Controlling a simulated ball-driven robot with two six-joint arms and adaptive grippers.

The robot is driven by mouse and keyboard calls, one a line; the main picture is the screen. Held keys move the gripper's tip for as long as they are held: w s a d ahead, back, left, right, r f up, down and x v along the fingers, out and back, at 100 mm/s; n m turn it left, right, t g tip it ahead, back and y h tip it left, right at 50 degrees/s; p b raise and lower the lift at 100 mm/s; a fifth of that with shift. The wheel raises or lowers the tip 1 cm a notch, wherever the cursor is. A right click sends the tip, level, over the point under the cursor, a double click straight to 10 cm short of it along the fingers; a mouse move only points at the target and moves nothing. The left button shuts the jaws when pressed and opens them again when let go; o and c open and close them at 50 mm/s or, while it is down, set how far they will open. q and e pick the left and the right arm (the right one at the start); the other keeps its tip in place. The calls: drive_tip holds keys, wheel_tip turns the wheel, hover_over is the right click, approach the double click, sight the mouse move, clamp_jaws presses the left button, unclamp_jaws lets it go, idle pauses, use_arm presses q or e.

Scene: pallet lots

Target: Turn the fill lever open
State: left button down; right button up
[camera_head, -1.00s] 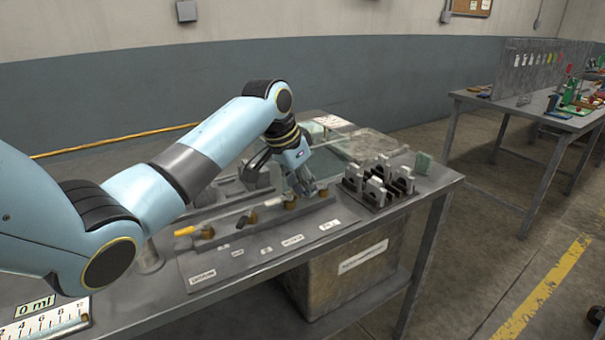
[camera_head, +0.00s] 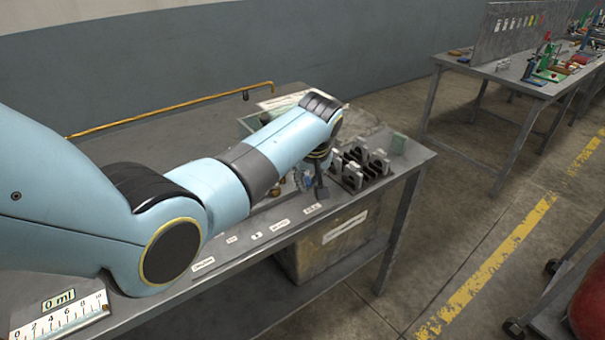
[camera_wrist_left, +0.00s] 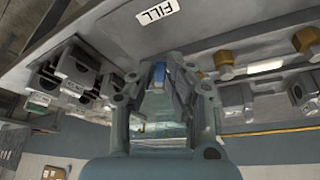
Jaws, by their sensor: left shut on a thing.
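The fill lever, with a blue handle (camera_wrist_left: 159,70), shows in the wrist view just below the FILL label (camera_wrist_left: 158,12). My left gripper (camera_wrist_left: 160,82) is shut on the lever, with a finger on either side of the blue handle. The lever's exact angle is hard to tell. My right gripper is in neither view.
Several brass valve fittings (camera_wrist_left: 224,62) stand beside the lever. A rack of grey blocks (camera_head: 361,168) stands close to the right of my gripper. A ruled scale reading 0 ml (camera_head: 60,313) lies at the lower left.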

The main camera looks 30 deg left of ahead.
use_arm(q)
drive_tip(key=n, duration=0.1)
drive_tip(key=w+d+n+b, duration=0.1)
drive_tip(key=shift+w+n+g+y, duration=0.1)
drive_tip(key=shift+n+g+y, duration=0.2)
drive_tip(key=shift+y, duration=0.1)
drive_tip(key=shift+w+d+n+g+y+b, duration=0.2)
drive_tip(key=shift+w+n+g+b, duration=0.1)
drive_tip(key=shift+n+b, duration=0.5)
drive_tip(key=shift+w+d+n+g+y+b, duration=0.1)
drive_tip(key=shift+w+d+n+g+b, duration=0.15)
drive_tip(key=shift+n+b, duration=0.5)
drive_tip(key=shift+a, duration=0.1)
drive_tip(key=c, duration=1.6)
unclamp_jaws()
drive_tip(key=shift+w, duration=0.1)
drive_tip(key=v, duration=1.2)
